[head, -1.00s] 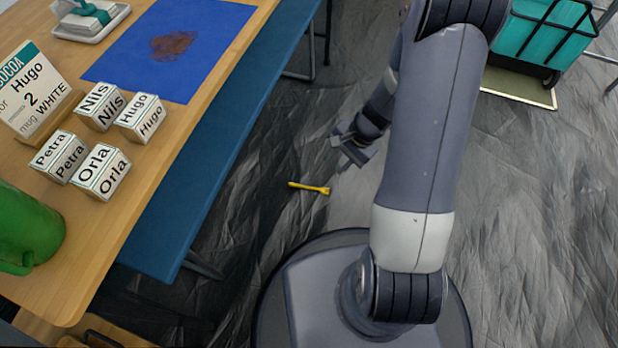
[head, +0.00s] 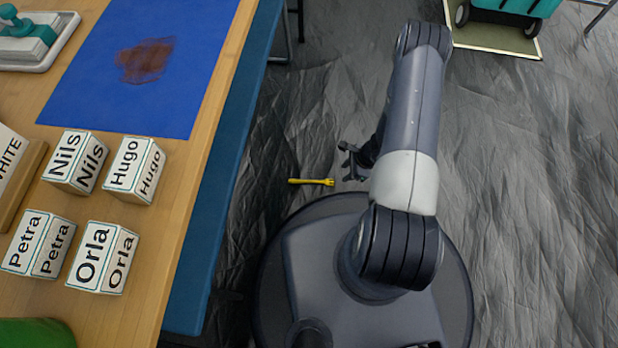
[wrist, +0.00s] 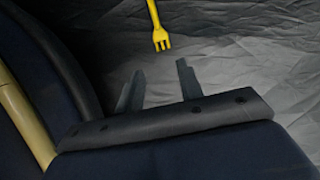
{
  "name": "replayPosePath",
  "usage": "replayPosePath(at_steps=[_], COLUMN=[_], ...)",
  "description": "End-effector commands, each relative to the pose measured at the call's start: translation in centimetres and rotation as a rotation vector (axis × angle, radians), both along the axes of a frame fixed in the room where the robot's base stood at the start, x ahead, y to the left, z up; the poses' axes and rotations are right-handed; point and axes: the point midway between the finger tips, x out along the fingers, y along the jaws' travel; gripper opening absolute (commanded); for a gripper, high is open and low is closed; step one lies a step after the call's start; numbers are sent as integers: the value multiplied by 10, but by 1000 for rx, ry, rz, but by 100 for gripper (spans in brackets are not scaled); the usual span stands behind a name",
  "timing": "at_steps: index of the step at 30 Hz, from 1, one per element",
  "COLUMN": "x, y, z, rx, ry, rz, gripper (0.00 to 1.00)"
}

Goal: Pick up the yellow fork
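The yellow fork (head: 312,181) lies on the dark, crinkled floor between the blue bench and my base. Its tines point right, toward my gripper. In the wrist view the fork (wrist: 158,28) shows at the top, tines pointing down toward the gap between the fingers, its handle cut off by the frame edge. My gripper (head: 347,162) is just right of the fork in the head view, partly hidden by my arm. In the wrist view my gripper (wrist: 157,82) has its two fingers apart with nothing between them. The fork is beyond the fingertips and not touched.
A blue bench (head: 222,175) runs along the wooden table (head: 190,165) at the left. The table holds several name-marked boxes (head: 104,257) and a blue mat (head: 150,75) with a brown stain. A teal wheeled crate (head: 505,8) stands at the top right. The floor at the right is clear.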

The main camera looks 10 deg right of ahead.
Motion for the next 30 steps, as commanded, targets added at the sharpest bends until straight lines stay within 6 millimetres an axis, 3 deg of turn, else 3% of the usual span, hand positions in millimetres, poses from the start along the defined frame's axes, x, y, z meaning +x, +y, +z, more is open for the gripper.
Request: replayPosePath(at_steps=[9, 16, 24, 30], x=[6, 9, 15, 17], y=[18, 23, 37, 40], z=[-45, -58, -92, -95], rx=[1, 1, 1, 1], ry=[0, -1, 0, -1], rz=[5, 5, 7, 3], gripper=[35, 35, 35, 35])
